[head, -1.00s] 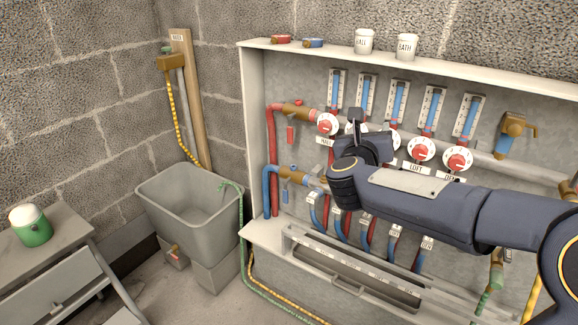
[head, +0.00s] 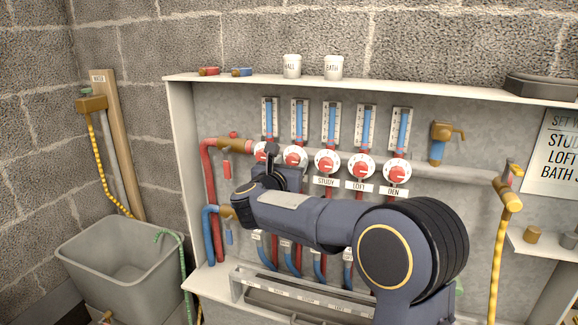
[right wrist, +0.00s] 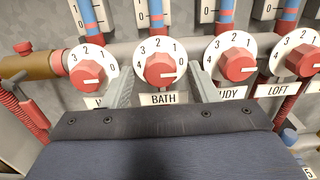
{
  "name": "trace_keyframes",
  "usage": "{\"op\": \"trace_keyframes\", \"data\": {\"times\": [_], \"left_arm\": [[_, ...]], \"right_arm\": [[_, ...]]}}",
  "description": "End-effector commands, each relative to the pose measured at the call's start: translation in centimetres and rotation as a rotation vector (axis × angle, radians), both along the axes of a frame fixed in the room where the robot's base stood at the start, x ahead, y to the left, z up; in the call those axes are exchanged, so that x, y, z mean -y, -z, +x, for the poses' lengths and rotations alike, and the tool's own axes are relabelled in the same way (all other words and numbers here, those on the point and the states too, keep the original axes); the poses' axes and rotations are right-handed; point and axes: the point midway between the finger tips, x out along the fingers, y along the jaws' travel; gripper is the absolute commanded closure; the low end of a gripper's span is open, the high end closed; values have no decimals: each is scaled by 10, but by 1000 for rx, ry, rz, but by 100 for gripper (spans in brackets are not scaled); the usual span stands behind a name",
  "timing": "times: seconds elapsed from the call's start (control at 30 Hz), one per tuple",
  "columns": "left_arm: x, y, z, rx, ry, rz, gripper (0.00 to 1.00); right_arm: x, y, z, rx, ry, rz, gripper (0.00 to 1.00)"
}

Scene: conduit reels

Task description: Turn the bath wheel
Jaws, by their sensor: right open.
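The bath wheel (head: 295,158) is a red knob on a white dial, second from the left in a row on the cabinet's back panel. In the right wrist view the bath wheel (right wrist: 163,68) is in the middle, above its BATH label (right wrist: 163,98). Its white mark points right, near the 0. My right gripper (right wrist: 160,72) is open, with one finger on each side of this wheel; whether they touch it I cannot tell. In the head view my right gripper (head: 274,160) is in front of the left wheels and hides their labels. My left gripper is not in view.
Blue gauges (head: 332,122) stand above the row. Two white pots (head: 292,66) stand on the cabinet top. A grey tub (head: 118,250) stands at the left.

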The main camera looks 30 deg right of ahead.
Motion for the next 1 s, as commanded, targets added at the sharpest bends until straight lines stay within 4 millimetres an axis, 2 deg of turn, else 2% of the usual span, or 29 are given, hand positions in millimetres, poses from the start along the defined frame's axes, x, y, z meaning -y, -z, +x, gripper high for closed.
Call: {"op": "trace_keyframes", "data": {"times": [0.2,0.23,0.57,1.0], "left_arm": [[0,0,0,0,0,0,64],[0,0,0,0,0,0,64],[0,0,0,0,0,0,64],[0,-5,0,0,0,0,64]], "right_arm": [[1,0,0,-1,0,-1,46],[0,0,0,-1,0,-1,49],[0,0,0,-1,0,-1,91],[1,-1,0,-83,1,-71,91]]}}
